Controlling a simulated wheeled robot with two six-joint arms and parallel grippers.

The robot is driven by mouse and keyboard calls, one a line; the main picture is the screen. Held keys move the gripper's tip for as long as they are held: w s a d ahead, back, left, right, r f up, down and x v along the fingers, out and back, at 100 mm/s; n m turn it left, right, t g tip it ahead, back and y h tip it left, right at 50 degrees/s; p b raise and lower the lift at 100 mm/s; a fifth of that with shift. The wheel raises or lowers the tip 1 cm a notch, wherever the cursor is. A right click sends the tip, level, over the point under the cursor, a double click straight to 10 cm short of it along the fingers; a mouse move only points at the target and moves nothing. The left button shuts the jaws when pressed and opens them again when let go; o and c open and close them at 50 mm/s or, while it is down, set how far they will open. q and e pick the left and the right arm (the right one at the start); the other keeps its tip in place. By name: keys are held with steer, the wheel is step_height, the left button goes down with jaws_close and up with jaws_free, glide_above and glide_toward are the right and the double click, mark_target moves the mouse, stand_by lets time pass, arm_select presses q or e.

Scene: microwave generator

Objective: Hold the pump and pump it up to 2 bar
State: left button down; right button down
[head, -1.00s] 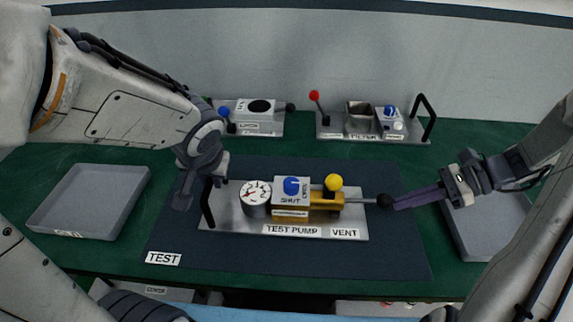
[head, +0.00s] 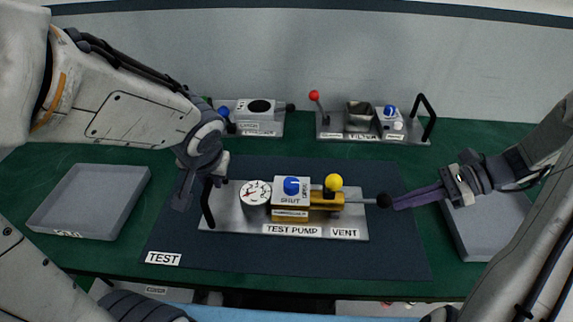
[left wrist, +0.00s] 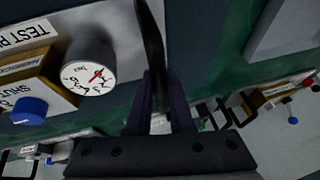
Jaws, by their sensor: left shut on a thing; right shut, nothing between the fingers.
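The test pump is a grey metal plate (head: 231,222) on the dark mat. It carries a round white gauge (head: 255,193) with a red needle, a blue SHUT/OPEN knob (head: 291,186), a yellow ball (head: 333,182) and a rod ending in a black knob (head: 384,201) at right. The gauge also shows in the left wrist view (left wrist: 89,74); its reading is too small to tell. My left gripper (head: 200,192) is shut on the black handle (head: 208,206) at the plate's left end. My right gripper (head: 399,202) is shut and empty, its tips at the black knob.
Two other units stand behind: one with a black disc (head: 260,106), one labelled filter with a red-tipped lever (head: 314,95). Grey trays lie at left (head: 128,185) and right (head: 462,236), the right one partly behind my arm. The mat (head: 290,262) is clear in front.

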mark_target(385, 200)
stand_by(0.4)
steer(key=shift+a, duration=2.3)
